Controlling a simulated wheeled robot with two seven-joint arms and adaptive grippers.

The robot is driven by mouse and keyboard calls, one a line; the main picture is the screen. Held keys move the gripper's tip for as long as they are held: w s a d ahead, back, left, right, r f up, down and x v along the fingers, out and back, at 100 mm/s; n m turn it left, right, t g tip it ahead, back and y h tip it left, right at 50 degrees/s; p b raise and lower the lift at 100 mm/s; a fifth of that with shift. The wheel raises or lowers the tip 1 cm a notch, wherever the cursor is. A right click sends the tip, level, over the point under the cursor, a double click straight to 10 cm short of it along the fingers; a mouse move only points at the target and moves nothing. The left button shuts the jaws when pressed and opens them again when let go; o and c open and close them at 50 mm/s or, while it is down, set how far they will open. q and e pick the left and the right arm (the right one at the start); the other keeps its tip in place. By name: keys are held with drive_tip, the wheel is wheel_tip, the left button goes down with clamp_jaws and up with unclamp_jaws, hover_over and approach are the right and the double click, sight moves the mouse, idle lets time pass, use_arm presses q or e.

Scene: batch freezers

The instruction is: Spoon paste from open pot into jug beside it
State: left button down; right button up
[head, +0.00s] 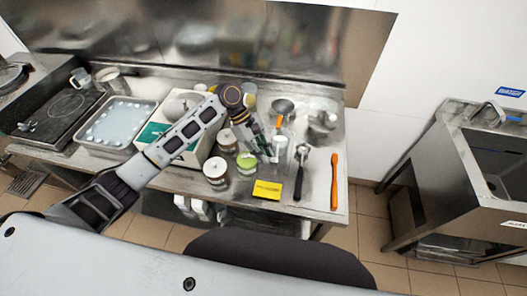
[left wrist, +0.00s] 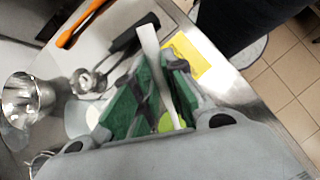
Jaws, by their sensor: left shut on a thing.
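My left gripper (head: 262,150) is over the worktop, and its green-padded fingers (left wrist: 155,95) are shut on a pale, flat handle, apparently the spoon's (left wrist: 150,48). The spoon's far end is hidden or too small to tell. An open pot with bright green contents (head: 246,164) stands just below the gripper, on its left. In the left wrist view a patch of that green (left wrist: 167,123) shows between the fingers. A small white vessel, probably the jug (head: 281,146), stands to the right of the fingers. My right gripper is not in view.
A yellow block (head: 267,189) lies at the front edge. A black-handled scoop (head: 299,178) and an orange spatula (head: 334,182) lie to the right. Metal vessels (head: 322,124) stand behind. A tray (head: 83,142) is at left.

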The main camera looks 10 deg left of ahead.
use_arm(q)
drive_tip(key=shift+f, duration=0.75)
drive_tip(key=shift+w+a, duration=0.4)
drive_tip(key=shift+a, duration=0.35)
drive_tip(key=shift+s+d+f+t+y, duration=0.2)
drive_tip(key=shift+d+t+y, duration=0.1)
drive_tip(key=shift+d+y, duration=0.15)
drive_tip(key=shift+s+d+r, duration=0.1)
drive_tip(key=shift+d+r, duration=0.05)
drive_tip(key=shift+r, duration=1.55)
drive_tip(key=shift+s+d+r+t+y, duration=0.1)
drive_tip(key=shift+s+d+t+y, duration=0.1)
drive_tip(key=shift+d+t+y, duration=0.3)
drive_tip(key=shift+s+d+r+t+y, duration=0.1)
drive_tip(key=shift+s+d+y, duration=0.15)
drive_tip(key=shift+y, duration=0.5)
drive_tip(key=shift+s+d+r+t+y, duration=0.15)
drive_tip(key=shift+d+t+y, duration=0.2)
drive_tip(key=shift+y, duration=0.25)
drive_tip(key=shift+f, duration=0.1)
